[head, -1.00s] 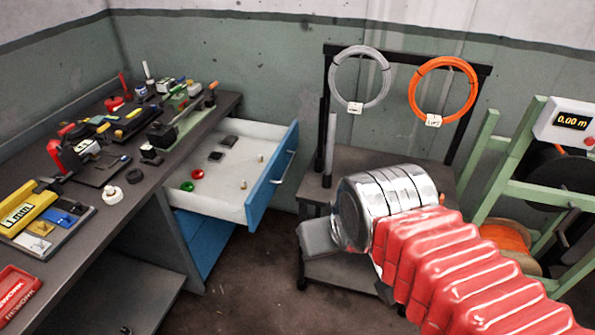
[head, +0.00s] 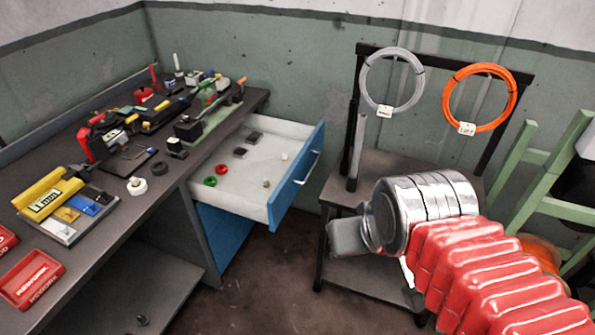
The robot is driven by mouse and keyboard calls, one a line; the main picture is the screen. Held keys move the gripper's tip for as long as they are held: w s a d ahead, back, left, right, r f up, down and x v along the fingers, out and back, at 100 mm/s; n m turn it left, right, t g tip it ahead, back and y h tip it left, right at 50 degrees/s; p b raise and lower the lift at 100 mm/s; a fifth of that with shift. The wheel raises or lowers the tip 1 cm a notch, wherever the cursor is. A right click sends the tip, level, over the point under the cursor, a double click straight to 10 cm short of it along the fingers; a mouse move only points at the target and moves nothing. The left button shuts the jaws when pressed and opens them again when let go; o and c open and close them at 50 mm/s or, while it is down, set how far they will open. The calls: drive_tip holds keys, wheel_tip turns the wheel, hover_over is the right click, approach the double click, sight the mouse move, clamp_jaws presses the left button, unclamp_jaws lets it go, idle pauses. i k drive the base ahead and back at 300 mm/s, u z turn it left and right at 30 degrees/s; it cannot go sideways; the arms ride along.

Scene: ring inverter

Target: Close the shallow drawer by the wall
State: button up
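The shallow drawer (head: 297,178) has a blue front with a pale bar handle (head: 307,168) and a white inside. It stands pulled out from under the bench end near the wall, well open. A green ring, a red ring and several small parts lie in it. My arm, with a red ribbed sleeve and a silver wrist, reaches in from the lower right. My gripper (head: 348,237) shows only as a grey block left of the wrist, to the right of the drawer and apart from it. Its fingers cannot be made out.
The dark workbench (head: 128,225) runs along the left, with tools and a red rework tray (head: 32,279) on it. A dark rack (head: 353,110) holds a grey coil (head: 366,82) and an orange coil (head: 447,95). Bare floor (head: 265,275) lies below the drawer.

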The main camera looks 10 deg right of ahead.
sight(240, 191)
drive_tip(key=i, duration=0.95)
drive_tip(key=z, duration=0.05)
drive_tip(key=k, duration=1.35)
drive_tip(key=u, duration=0.3)
drive_tip(key=i, duration=0.35)
drive_tip(key=u, duration=0.7)
drive_tip(key=i, duration=1.3)
drive_tip(key=z, duration=0.25)
